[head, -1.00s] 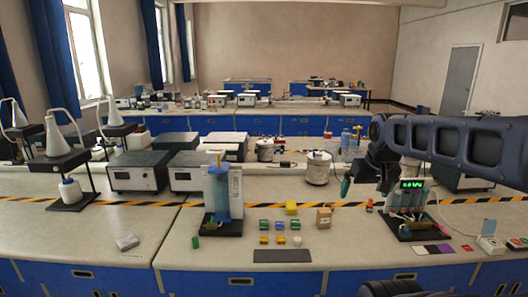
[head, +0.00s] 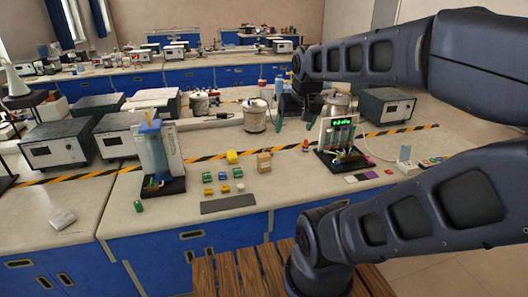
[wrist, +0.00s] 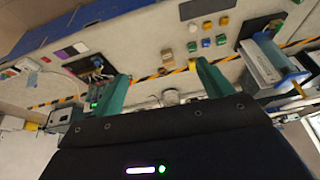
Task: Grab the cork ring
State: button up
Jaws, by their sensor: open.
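No ring can be made out for certain. A small pale tan piece (head: 240,187) lies at the right end of the near row of small coloured blocks on the bench. It also shows in the wrist view (wrist: 193,28). It is too small to tell whether it is the cork ring. My gripper (head: 293,119) is raised over the bench, right of and behind the blocks, and apart from them. In the wrist view my gripper (wrist: 161,78) has its two teal fingers wide apart, with nothing between them.
A tan box (head: 264,161) and a yellow block (head: 232,157) stand behind the rows. A blue column stand (head: 155,155) is to the left, a tube rack with a green display (head: 340,140) to the right. A dark mat (head: 228,203) lies in front.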

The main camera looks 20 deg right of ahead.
jog(key=w+d+f+m, duration=0.1)
jog(key=w+m, duration=0.2)
jog(key=w, duration=1)
jog(key=m+g+h, duration=0.2)
jog(key=m+h, duration=0.1)
jog(key=m, duration=0.4)
send_over(267, 150)
jog(key=s+a, duration=0.3)
notch_tip(267, 150, down, 34)
jog(key=shift+s+a+r, duration=0.1)
jog(key=shift+d+x, duration=0.2)
jog(key=shift+x, duration=0.7)
jog(key=shift+d+x, duration=0.2)
jog(key=shift+x, duration=0.65)
jog(key=shift+d+x, duration=0.25)
jog(key=shift+x, duration=0.65)
jog(key=shift+r+h, duration=0.25)
jog(key=shift+h, duration=0.05)
jog(key=c, duration=1)
